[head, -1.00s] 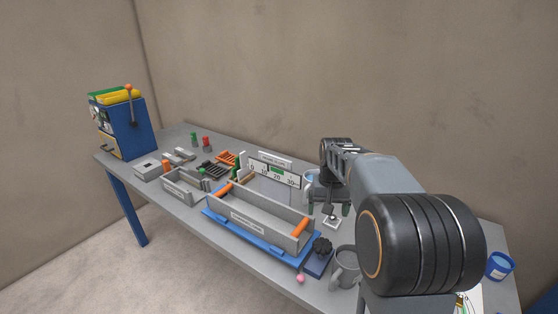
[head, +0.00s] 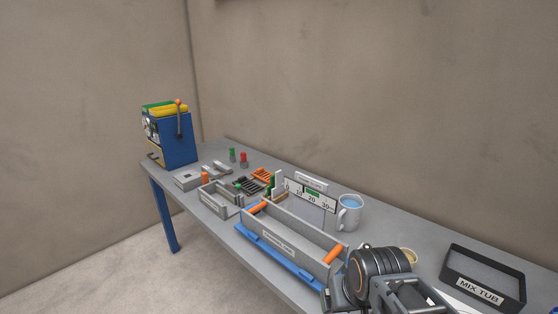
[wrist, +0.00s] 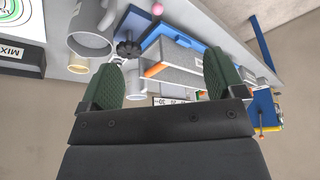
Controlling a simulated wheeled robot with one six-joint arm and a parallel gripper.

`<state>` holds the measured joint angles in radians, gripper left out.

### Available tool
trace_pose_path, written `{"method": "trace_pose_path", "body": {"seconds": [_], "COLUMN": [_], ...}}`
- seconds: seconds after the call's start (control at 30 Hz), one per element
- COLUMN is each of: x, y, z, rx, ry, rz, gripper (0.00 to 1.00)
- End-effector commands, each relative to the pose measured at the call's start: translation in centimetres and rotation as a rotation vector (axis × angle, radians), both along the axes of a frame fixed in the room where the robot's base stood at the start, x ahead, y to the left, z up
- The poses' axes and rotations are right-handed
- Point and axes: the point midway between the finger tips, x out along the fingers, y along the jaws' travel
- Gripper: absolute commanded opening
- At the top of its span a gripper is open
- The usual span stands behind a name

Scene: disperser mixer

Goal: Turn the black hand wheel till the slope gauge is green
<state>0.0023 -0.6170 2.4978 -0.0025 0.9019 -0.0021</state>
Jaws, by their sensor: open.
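The black hand wheel (wrist: 128,48) shows in the wrist view, on a blue base at the end of the grey tray (wrist: 180,60) with orange handles. In the head view my arm hides the wheel. The slope gauge (head: 297,191) is a white scale marked 0 to 30 behind the tray (head: 283,241). It has a green band around 20; I cannot make out the pointer. My gripper (wrist: 162,80) is open and empty, with its green pads wide apart. The wheel appears between the pads in the picture, nearer the left one, and beyond them.
A grey mug (wrist: 88,38) is close beside the wheel. A pink ball (wrist: 157,9) lies near the blue base. A mug of blue liquid (head: 346,216) stands behind the tray. The mix tub (head: 487,270) is at the right. A blue machine (head: 176,137) stands at the far left.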

Motion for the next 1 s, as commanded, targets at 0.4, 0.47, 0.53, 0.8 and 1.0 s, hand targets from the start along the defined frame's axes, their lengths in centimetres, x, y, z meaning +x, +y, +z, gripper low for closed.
{"method": "trace_pose_path", "body": {"seconds": [0.4, 0.47, 0.53, 0.8, 1.0], "x": [0.0, 0.0, 0.0, 2.5, 10.1], "y": [0.1, 0.1, 0.1, -1.7, -4.9], "z": [0.1, 0.1, -0.1, -6.3, -7.9], "rx": [0.000, 0.000, 0.000, 0.002, -0.029], "ry": [-0.001, -0.001, -0.001, 0.070, 0.133], "rz": [0.005, 0.005, 0.003, -0.054, -0.006], "gripper": [0.88, 0.88, 0.88, 0.88, 0.88]}}
